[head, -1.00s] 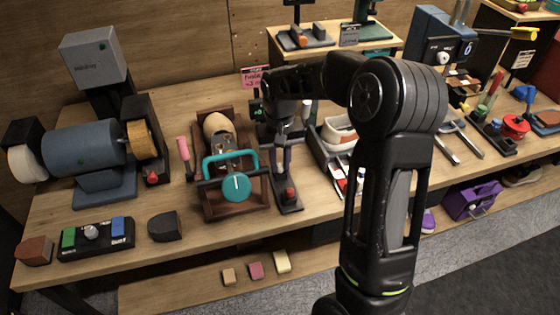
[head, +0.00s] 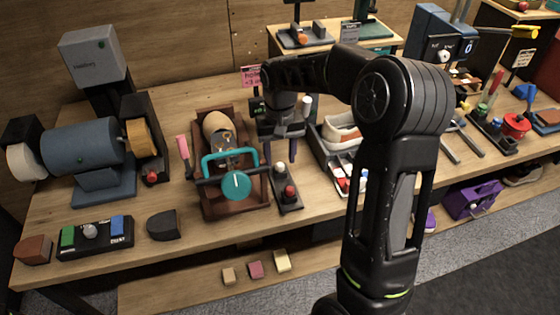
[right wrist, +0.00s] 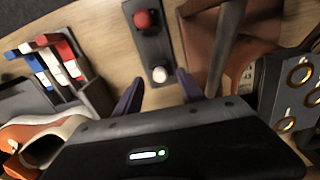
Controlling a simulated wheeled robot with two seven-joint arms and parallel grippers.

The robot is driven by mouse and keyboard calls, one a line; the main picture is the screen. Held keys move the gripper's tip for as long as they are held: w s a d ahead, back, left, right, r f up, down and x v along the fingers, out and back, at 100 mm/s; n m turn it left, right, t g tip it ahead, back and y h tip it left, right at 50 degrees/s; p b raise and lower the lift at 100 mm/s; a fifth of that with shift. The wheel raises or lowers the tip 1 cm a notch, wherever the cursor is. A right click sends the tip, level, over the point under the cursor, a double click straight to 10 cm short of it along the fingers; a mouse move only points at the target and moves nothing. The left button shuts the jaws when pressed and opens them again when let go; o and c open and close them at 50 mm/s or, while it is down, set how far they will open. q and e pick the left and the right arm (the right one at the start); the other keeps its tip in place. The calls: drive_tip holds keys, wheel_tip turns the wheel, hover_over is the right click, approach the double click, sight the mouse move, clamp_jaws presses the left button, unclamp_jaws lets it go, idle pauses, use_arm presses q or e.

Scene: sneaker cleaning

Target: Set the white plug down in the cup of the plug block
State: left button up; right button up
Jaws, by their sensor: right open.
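The plug block (head: 287,189) is a narrow dark block on the bench, right of the wooden cradle with the teal handle. The white plug (head: 280,169) sits at its far end and a red plug (head: 290,191) at its near end. In the right wrist view the white plug (right wrist: 159,74) stands on the plug block (right wrist: 152,45) beyond my fingertips, apart from them. The cup under it is hidden by the plug. My right gripper (head: 284,160) is open and empty behind the block; its two fingers also show in the right wrist view (right wrist: 158,84). My left gripper is not in view.
The wooden cradle (head: 234,203) with its teal handle (head: 236,184) stands close left of the block. A grey tray (head: 322,150) with a shoe and red, white and blue items lies to the right. A bench grinder (head: 85,150) is at the far left.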

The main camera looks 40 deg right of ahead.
sight(280, 164)
wheel_tip(280, 164, up, 6)
drive_tip(key=shift+f, duration=0.2)
idle(0.9)
